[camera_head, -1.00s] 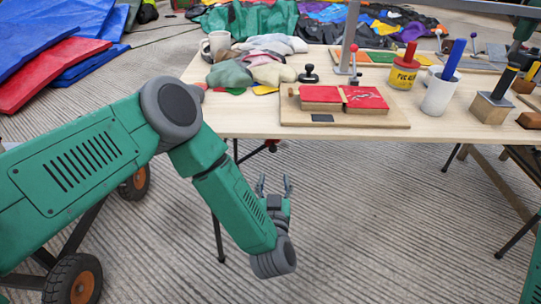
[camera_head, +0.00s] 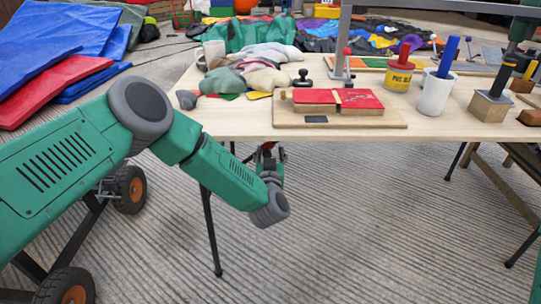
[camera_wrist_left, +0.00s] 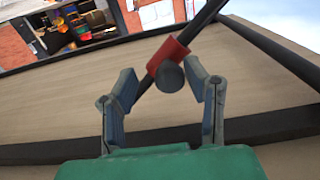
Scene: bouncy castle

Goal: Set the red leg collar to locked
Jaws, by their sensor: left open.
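The red leg collar (camera_wrist_left: 167,58) shows in the left wrist view around a dark, slanted table leg (camera_wrist_left: 206,17). A round dark grey knob (camera_wrist_left: 171,77) on the collar faces my gripper. My left gripper (camera_wrist_left: 165,88) is open, with one finger on each side of the knob; I cannot tell whether either touches it. In the head view my left gripper (camera_head: 269,160) is just under the table's front edge and mostly covers the collar; a bit of red (camera_head: 282,155) shows beside it. My right gripper is not in view.
The wooden table (camera_head: 235,125) stands above the gripper, with a red-topped board (camera_head: 295,120), cloth pieces (camera_head: 262,78), a yellow can (camera_head: 397,78) and a white cup (camera_head: 435,95) on it. Another black table leg (camera_head: 211,230) stands left of my gripper. The floor in front is clear.

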